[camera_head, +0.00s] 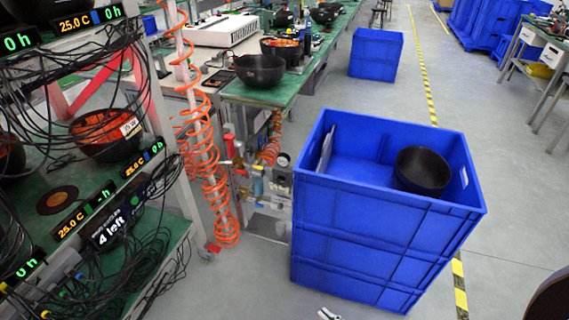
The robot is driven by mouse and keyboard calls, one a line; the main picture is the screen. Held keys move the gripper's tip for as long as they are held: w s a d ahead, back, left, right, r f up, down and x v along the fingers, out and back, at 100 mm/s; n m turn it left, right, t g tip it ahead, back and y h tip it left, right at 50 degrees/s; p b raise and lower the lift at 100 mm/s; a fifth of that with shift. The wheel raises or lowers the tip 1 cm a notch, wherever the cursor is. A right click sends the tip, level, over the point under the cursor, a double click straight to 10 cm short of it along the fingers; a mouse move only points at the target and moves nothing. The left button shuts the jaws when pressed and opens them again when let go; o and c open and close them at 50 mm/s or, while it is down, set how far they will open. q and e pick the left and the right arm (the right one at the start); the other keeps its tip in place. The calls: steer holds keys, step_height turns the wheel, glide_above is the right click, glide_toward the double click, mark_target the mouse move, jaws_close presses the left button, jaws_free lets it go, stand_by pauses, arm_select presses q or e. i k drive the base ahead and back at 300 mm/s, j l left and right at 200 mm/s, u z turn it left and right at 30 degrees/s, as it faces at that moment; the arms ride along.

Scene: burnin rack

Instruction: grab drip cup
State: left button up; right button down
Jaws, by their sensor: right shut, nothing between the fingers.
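No object here is clearly marked as the drip cup; several black bowl-shaped vessels are in view. One black bowl (423,171) sits inside the top blue crate (385,212), toward its right side. Another black bowl (259,70) stands on the near end of the green bench. A black bowl with orange inside (107,134) sits on the rack at left, partly behind cables. Only the tip of my right gripper (328,314) shows at the bottom edge, shut and empty, on the near side of the crates and apart from every bowl. My left gripper is not in view.
The rack shelf (150,255) at left carries tangled black cables and lit displays. Orange coiled hoses (208,185) hang between rack and bench (285,95). Another blue crate (375,54) stands farther back. Grey floor is open to the right of the crates.

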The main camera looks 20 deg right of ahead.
mark_target(280, 226)
steer(key=i+z, duration=0.25)
steer(key=i, duration=0.2)
steer(key=i+j+z, duration=0.1)
steer(key=i+z, duration=0.2)
steer(key=i, duration=0.15)
